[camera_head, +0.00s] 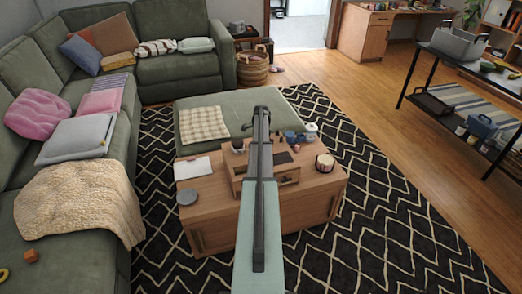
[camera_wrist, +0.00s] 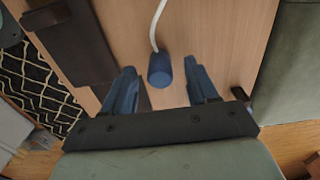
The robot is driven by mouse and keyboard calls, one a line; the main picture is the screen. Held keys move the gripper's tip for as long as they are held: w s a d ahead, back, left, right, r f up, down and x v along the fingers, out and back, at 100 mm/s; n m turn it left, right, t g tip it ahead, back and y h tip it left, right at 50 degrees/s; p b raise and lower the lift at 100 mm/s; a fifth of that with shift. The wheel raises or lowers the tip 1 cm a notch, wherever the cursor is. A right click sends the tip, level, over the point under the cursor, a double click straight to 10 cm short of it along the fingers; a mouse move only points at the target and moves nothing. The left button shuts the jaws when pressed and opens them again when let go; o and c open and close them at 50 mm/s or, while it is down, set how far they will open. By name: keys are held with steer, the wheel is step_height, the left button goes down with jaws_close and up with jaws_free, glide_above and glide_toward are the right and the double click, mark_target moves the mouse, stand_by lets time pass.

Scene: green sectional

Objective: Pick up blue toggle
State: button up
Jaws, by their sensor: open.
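A small dark-blue cylinder (camera_wrist: 160,72), which looks like the blue toggle, shows in the wrist view with a white cord-like piece (camera_wrist: 157,25) running from its far end. My gripper (camera_wrist: 160,67) is open, one bluish finger on each side of the cylinder with gaps between. I cannot tell how far the cylinder lies below the fingertips. In the head view, small blue items (camera_head: 290,136) are on the wooden coffee table (camera_head: 210,215), right of my arm. I cannot tell whether one is the toggle. My arm hides part of the table.
A white teapot-like item (camera_head: 311,129) and a dark-banded round container (camera_head: 325,162) stand at the table's right. A white sheet (camera_head: 193,168) and grey disc (camera_head: 187,196) lie at its left. A green ottoman (camera_head: 245,100) is behind it. A dark piece (camera_wrist: 65,40) is left of my gripper.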

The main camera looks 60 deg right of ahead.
steer(key=shift+f, duration=0.85)
steer(key=shift+c, duration=0.4)
jaws_close()
steer(key=shift+r, duration=0.15)
step_height(320, 180, up, 10)
steer(key=shift+f, duration=0.1)
